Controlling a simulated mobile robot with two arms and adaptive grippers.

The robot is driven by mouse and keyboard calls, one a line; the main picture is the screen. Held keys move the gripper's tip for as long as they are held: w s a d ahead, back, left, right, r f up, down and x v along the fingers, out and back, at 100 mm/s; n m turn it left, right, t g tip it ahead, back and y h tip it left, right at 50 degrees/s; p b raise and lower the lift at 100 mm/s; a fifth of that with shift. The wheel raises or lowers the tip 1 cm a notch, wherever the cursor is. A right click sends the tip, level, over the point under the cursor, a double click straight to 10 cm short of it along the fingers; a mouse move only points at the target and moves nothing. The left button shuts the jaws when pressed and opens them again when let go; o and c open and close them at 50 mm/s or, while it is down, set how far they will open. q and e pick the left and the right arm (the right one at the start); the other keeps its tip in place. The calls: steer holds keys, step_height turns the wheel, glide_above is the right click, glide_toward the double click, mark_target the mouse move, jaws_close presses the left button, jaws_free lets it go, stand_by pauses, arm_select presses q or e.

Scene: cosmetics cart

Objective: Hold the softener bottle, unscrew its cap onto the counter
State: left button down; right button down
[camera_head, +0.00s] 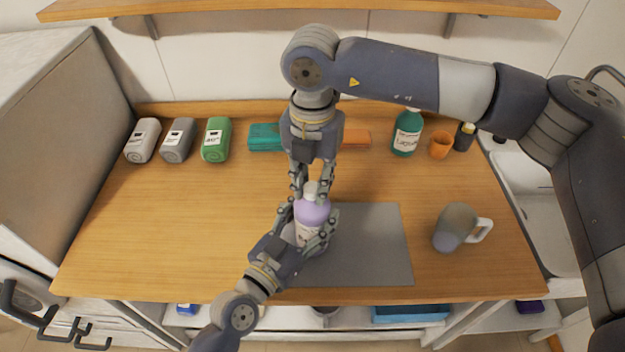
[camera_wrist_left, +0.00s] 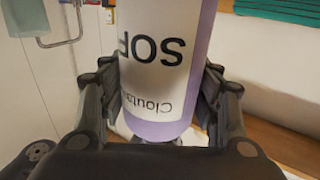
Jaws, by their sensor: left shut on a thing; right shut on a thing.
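The softener bottle (camera_head: 311,213), lilac with a white label, stands on or just above the grey mat (camera_head: 375,245) near the middle of the counter. My left gripper (camera_head: 309,234) is shut around its body; in the left wrist view the fingers press both sides of the bottle (camera_wrist_left: 160,65), and its label lettering appears upside down. The white cap (camera_head: 311,189) is on top of the bottle. My right gripper (camera_head: 312,190) comes from above and is shut on the cap. Whether the cap has turned cannot be told.
Teal folded cloths (camera_head: 264,137) lie behind my right gripper. A green bottle (camera_head: 407,133), an orange cup (camera_head: 440,145) and a mug (camera_head: 456,226) are on the right. The left part of the wooden counter (camera_head: 170,225) is clear.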

steer(key=n, duration=1.3)
steer(key=shift+n, duration=0.3)
steer(key=n, duration=0.3)
steer(key=shift+n, duration=0.3)
steer(key=n, duration=0.9)
steer(key=shift+r, duration=0.1)
steer(key=n, duration=0.9)
